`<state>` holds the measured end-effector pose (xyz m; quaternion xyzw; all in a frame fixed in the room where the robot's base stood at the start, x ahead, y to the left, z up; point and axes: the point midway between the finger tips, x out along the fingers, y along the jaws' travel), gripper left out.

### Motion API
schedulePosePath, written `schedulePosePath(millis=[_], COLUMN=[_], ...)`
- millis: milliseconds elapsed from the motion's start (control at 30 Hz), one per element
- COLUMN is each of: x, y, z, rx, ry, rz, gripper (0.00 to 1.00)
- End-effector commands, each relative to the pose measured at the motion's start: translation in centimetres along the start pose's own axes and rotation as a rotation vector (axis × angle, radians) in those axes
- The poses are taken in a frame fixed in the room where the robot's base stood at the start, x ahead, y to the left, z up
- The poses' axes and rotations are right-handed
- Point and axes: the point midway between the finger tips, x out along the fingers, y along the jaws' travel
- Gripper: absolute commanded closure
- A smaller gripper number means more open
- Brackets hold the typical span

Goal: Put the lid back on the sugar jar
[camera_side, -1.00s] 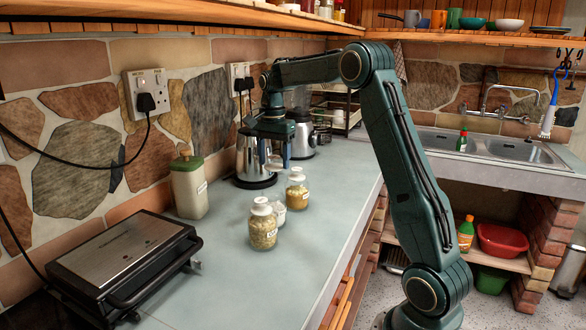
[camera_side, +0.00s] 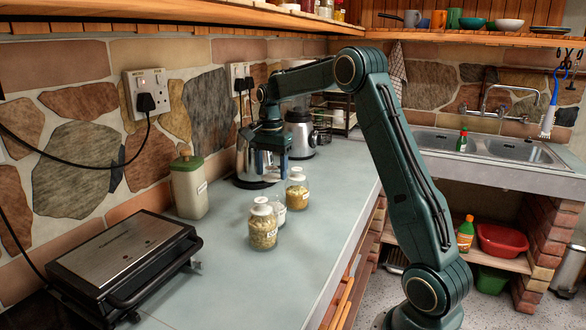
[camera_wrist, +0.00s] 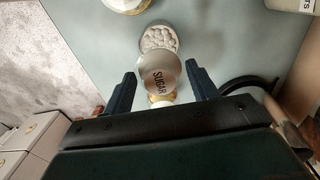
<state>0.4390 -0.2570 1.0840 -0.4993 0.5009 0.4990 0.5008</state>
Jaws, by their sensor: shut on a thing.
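The lid is hard to make out in the side view.
A jar of grain (camera_side: 263,232) stands in front of the sugar jar and a golden jar (camera_side: 297,191) behind it, both close. The kettle (camera_side: 245,160) and a green-capped bottle (camera_side: 189,187) stand wallward. A black grill (camera_side: 125,262) is at front left. The counter's right side is clear.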

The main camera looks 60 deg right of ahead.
Motion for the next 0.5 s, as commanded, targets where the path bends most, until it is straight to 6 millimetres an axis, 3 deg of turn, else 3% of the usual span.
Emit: schedulePosePath(millis=[500], x=[3.0], y=[0.0], z=[0.0], rx=[0.0], ry=[-0.001], rz=[0.001], gripper=[0.65])
